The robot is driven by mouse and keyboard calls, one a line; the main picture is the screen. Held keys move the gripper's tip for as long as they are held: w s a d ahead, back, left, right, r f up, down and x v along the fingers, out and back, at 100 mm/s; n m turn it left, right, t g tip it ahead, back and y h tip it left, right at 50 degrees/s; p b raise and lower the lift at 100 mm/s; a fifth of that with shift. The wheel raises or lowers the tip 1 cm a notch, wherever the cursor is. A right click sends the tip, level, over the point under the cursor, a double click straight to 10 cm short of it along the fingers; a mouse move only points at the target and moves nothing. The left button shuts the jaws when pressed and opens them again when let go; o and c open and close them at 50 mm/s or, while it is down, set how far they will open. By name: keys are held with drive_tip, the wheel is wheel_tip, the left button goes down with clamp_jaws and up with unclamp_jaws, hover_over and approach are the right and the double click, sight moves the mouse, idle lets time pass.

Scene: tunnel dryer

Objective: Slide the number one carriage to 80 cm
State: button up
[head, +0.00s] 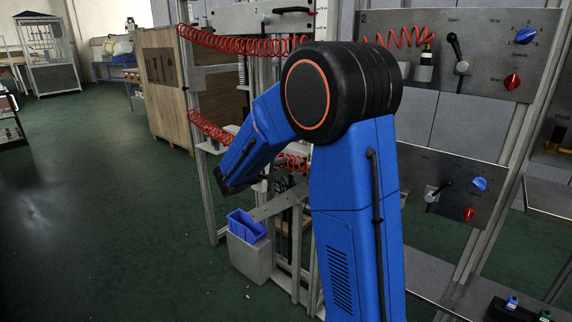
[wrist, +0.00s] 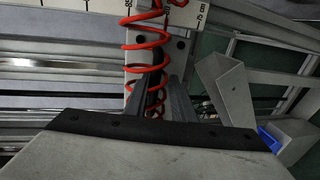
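My gripper (wrist: 160,80) shows in the wrist view with its two grey fingers apart. A dark upright bar or handle (wrist: 156,78) stands between or just beyond the fingertips; I cannot tell whether they touch it. Behind it is a pale plate (wrist: 174,48) with dark holes, and a red coiled hose (wrist: 145,42) hangs in front. I cannot make out a carriage number. In the head view my blue arm reaches left to the frame and hides part of it.
An upper panel (head: 490,40) marked 2 and a lower panel (head: 455,165) carry levers and red and blue knobs at right. A blue bin (head: 246,226) sits on a grey box (head: 250,258) below my forearm.

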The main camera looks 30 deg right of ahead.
drive_tip(key=shift+r, duration=0.15)
idle(0.3)
drive_tip(key=shift+a, duration=0.1)
drive_tip(key=v, duration=1.7)
drive_tip(key=shift+a, duration=0.1)
